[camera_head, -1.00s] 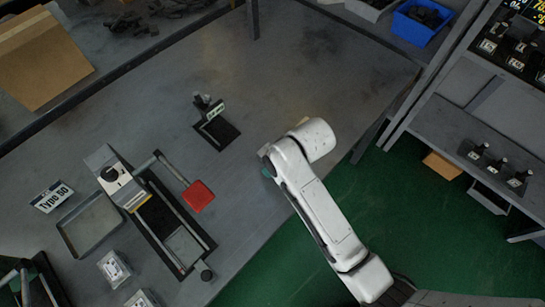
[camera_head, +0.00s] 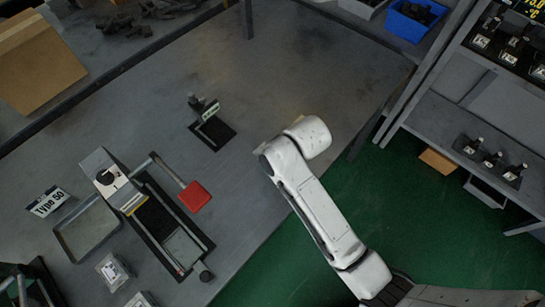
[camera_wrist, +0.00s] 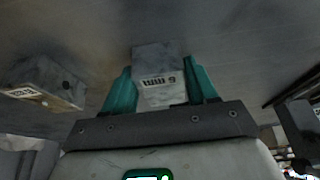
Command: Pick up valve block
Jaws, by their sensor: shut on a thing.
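In the wrist view my gripper (camera_wrist: 161,78) has its two teal fingers on either side of a grey valve block (camera_wrist: 158,60). The gripper is shut on this block. A white label with dark print faces the camera, and the block's lower end is hidden by the gripper body. Another grey block with a white label (camera_wrist: 45,85) stands apart to the left. In the head view my white arm hides the gripper and the held block. Two grey labelled blocks (camera_head: 113,271) lie at the lower left of the table there.
The grey table (camera_head: 290,75) is mostly clear in its middle. A shelf (camera_head: 435,120) is at right.

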